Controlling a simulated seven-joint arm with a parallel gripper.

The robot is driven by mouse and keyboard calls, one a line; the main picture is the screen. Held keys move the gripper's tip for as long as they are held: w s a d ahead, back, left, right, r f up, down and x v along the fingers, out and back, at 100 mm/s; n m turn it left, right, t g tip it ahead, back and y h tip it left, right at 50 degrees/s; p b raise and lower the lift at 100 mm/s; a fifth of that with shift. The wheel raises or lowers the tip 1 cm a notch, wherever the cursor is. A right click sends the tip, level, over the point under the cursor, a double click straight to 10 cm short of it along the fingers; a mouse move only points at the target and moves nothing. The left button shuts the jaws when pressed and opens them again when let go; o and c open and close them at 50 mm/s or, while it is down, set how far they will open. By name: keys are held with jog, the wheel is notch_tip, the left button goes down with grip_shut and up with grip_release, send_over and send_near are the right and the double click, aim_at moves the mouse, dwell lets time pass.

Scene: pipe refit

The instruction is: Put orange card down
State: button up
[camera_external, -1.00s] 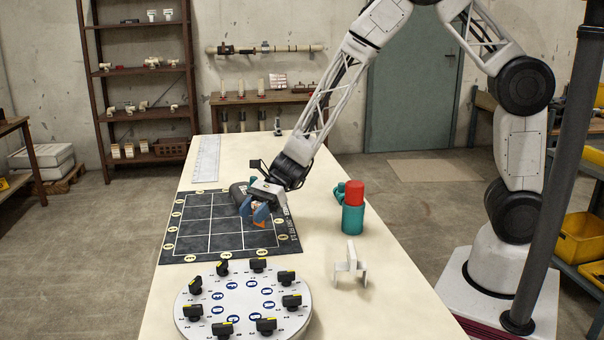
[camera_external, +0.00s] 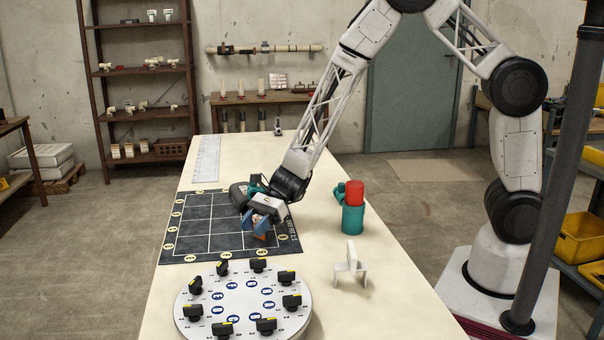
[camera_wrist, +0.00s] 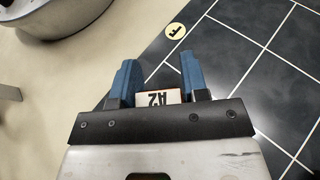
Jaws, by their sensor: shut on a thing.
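My gripper (camera_external: 258,222) is low over the right side of the dark grid mat (camera_external: 190,236). Its blue fingers are shut on the orange card (camera_external: 261,236), which shows as a small orange patch between them. In the wrist view the card (camera_wrist: 158,97) shows a white face with an orange border and the mark "A2", between the two blue fingers (camera_wrist: 158,80). Whether the card's lower edge touches the mat is hidden.
A white round dial plate (camera_external: 243,300) with several black knobs stands in front of the mat. A teal and red cylinder (camera_external: 353,210) and a small white stand (camera_external: 350,268) are to the right.

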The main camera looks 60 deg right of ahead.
jog(key=shift+f, duration=0.15)
jog(key=o, duration=0.9)
jog(key=shift+r, duration=0.2)
jog(key=v, duration=1.2)
dwell(0.5)
jog(key=s+d+r+n+t+h, duration=0.1)
jog(key=s+d+r+n+h, duration=0.5)
jog(key=s+d+r+n, duration=0.3)
jog(key=s+d+r+n+t+h, duration=0.1)
jog(key=s+d+r+n+h, duration=0.6)
jog(key=s+d+r, duration=0.7)
jog(key=s+d+n, duration=0.1)
jog(key=s+d, duration=0.3)
jog(key=s, duration=0.4)
jog(key=shift+n+t+h, duration=0.3)
jog(key=shift+n, duration=0.1)
